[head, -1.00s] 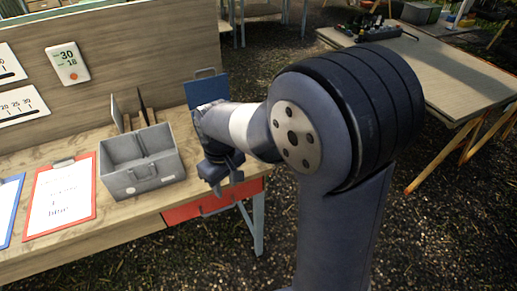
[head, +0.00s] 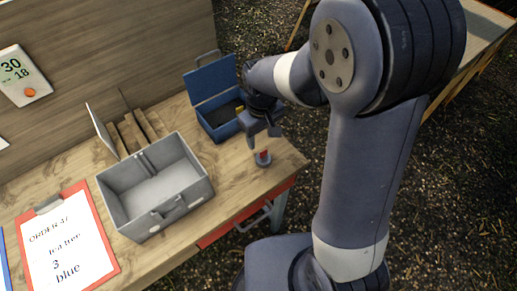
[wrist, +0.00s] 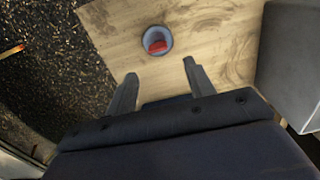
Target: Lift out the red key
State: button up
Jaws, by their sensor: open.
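The red key (head: 263,154) shows as a small red piece standing in a small round grey cup (head: 263,162) near the right front corner of the bench. In the wrist view the red key (wrist: 157,46) sits inside the rim of the cup (wrist: 147,33), beyond my fingertips. My gripper (head: 263,136) is just above and behind the cup, pointing down, with its fingers apart and nothing between them. In the wrist view my gripper (wrist: 160,71) is open, and the cup lies ahead of the gap. The key's lower part is hidden in the cup.
A grey open box (head: 155,207) stands left of the cup. A blue open toolbox (head: 212,88) is close behind my gripper. A red-framed clipboard (head: 66,245) lies at left. The bench edge (head: 290,172) is close to the cup, with a red drawer below.

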aim_at(263, 151)
jog(key=f, duration=0.3)
jog(key=s+f+p, duration=0.1)
jog(key=f, duration=0.1)
jog(key=shift+d+f, duration=0.2)
jog(key=shift+d, duration=0.15)
jog(key=shift+f, duration=0.55)
jog(key=c, duration=1.1)
jog(key=shift+o, duration=0.2)
jog(key=shift+r, duration=0.15)
